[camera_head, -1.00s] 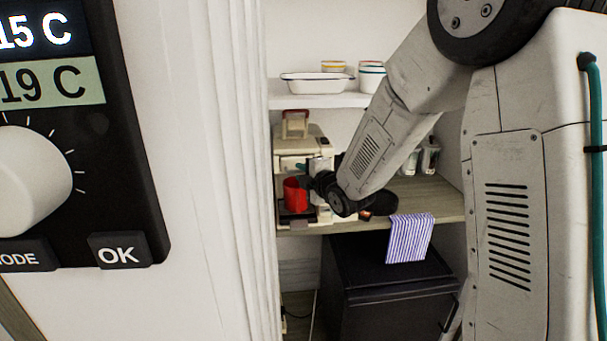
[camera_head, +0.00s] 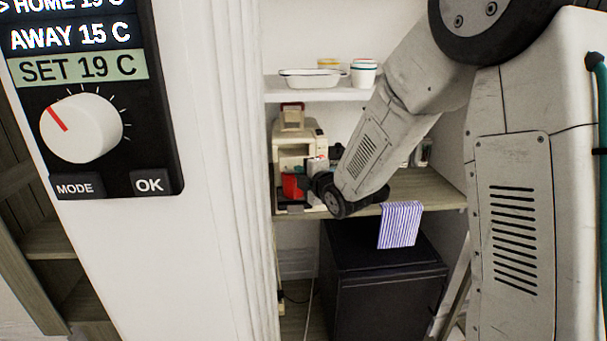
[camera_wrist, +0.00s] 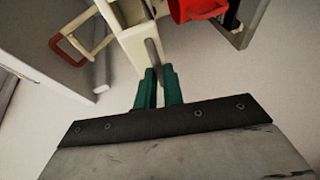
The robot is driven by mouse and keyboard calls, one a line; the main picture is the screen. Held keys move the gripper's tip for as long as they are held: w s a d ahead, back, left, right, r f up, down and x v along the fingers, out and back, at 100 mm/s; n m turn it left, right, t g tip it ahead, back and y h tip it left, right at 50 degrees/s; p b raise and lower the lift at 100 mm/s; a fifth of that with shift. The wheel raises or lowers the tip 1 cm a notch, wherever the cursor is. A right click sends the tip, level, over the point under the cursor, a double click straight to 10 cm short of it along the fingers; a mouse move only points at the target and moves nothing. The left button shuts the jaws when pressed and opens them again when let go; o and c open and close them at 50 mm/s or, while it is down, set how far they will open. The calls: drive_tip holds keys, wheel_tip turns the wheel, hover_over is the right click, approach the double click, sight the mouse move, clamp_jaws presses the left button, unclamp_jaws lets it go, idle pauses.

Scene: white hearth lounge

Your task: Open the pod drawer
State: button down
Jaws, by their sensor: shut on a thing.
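The cream coffee machine (camera_head: 313,133) stands on a wooden counter in the head view. In the wrist view, a cream drawer-like box (camera_wrist: 137,42) with a grey bar handle (camera_wrist: 153,52) juts toward me. A brown gap shows along its upper side. My gripper (camera_wrist: 160,72) has green fingers, shut on the grey handle. In the head view my gripper (camera_head: 310,181) is at the front of the machine, partly hidden by my wrist. A red mug (camera_head: 292,187) sits beside it at the machine; it also shows in the wrist view (camera_wrist: 195,8).
A white wall edge (camera_head: 220,150) with a thermostat (camera_head: 95,95) stands close on the left. A striped cloth (camera_head: 400,225) hangs over the counter edge (camera_head: 425,190). A black cabinet (camera_head: 385,290) stands below. A shelf (camera_head: 320,95) with dishes is above.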

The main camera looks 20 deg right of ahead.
drive_tip(key=c, duration=1.5)
unclamp_jaws()
drive_tip(key=shift+a, duration=0.15)
drive_tip(key=shift+s+d, duration=0.15)
drive_tip(key=shift+d, duration=0.05)
drive_tip(key=v, duration=0.7)
drive_tip(key=shift+s+d+r, duration=0.1)
drive_tip(key=shift+s, duration=0.2)
